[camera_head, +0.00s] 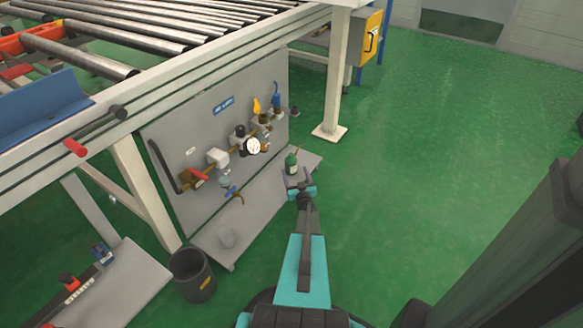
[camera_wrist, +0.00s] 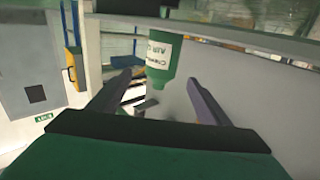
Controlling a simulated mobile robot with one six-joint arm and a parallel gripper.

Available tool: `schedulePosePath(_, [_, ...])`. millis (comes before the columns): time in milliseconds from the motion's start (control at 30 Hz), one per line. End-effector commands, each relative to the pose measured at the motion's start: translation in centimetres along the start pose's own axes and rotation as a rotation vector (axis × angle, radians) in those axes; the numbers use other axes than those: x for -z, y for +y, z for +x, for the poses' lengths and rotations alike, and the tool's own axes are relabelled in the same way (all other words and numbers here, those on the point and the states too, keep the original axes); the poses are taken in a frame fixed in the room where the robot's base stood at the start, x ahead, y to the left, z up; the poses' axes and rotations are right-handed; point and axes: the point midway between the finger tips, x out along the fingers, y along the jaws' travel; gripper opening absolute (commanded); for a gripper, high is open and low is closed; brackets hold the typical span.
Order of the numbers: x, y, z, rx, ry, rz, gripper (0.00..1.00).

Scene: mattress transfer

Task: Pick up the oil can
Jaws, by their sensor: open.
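The oil can (camera_head: 292,163) is a small green bottle with a pale label, standing upright on the grey shelf (camera_head: 262,198) below the gauge panel. My gripper (camera_head: 300,187) is just in front of the can in the head view. Its two dark fingers are spread apart, with the can showing between and beyond their tips in the wrist view. I cannot see either finger touching it.
The grey panel (camera_head: 195,120) with valves, a gauge (camera_head: 252,146) and pipes rises behind the shelf. The roller conveyor frame (camera_head: 230,53) overhangs it. A dark bucket (camera_head: 193,275) stands at lower left. Green floor on the right is clear.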

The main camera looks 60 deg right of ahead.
Motion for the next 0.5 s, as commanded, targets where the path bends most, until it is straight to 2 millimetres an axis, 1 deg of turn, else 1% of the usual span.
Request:
schedulePosePath(33, [-0.18, 0.03, 0.77, 0.0, 0.001, 0.0, 0.71])
schedulePosePath(167, [-0.08, 0.0, 1.59, 0.0, 0.0, 0.0, 0.71])
schedulePosePath(500, [0.03, 0.06, 1.71, -0.001, 0.0, 0.0, 0.71])
